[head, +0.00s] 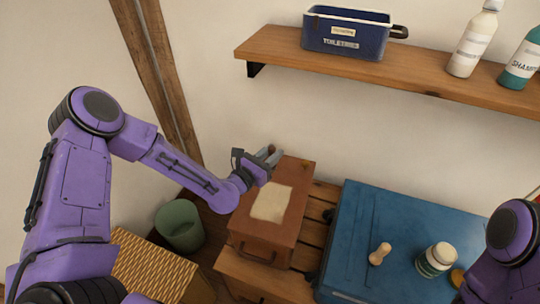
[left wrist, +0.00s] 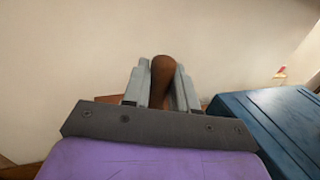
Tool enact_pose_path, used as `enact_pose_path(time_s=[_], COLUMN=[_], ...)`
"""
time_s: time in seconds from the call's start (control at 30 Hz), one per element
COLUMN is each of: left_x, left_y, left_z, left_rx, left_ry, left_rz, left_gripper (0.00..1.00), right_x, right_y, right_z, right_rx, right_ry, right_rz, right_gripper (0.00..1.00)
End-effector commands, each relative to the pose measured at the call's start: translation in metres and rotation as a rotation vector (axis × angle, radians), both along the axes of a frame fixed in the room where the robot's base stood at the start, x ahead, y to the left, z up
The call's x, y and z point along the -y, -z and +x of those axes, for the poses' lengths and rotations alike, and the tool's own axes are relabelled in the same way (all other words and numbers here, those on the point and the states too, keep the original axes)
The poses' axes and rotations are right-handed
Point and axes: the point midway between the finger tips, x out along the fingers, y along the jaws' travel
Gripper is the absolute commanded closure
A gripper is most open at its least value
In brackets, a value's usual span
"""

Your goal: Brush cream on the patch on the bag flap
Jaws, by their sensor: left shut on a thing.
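A brown leather bag (head: 250,236) lies on a slatted wooden bench, with a pale cream-coloured patch (head: 271,203) on its flap. My left gripper (head: 270,155) is at the bag's far end, beyond the patch. It is shut on a dark brown rounded thing (left wrist: 162,75), clear between the fingers in the left wrist view; I cannot tell whether it belongs to the bag. A white jar (head: 435,260) with a green label and a small pale wooden brush-like piece (head: 380,254) stand on the blue chest. My right gripper is out of view.
The blue chest (head: 390,211) stands right of the bench (head: 240,272). A tan lid-like disc (head: 457,276) is beside the jar. A green bin (head: 180,226) and woven basket (head: 150,270) are at left. A wall shelf (head: 400,76) above holds a blue toiletries box and bottles.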

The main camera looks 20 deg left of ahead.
Motion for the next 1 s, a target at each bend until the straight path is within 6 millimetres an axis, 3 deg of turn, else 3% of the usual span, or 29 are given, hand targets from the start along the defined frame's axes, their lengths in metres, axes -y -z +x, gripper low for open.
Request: enact_pose_path(time_s=[0.1,0.3,1.0], left_x=[0.001,0.003,0.004], left_y=[-0.014,-0.024,-0.024], left_z=[0.001,0.001,0.001], left_rx=[0.002,0.002,0.001], left_ry=[0.001,0.004,0.005], left_rz=[-0.002,-0.002,-0.001], left_gripper=[1.0,1.0,1.0], right_x=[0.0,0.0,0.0], right_y=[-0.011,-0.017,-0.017], right_z=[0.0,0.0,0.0], right_rx=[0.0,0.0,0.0], right_ry=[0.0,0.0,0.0], right_rz=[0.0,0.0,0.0], right_gripper=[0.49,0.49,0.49])
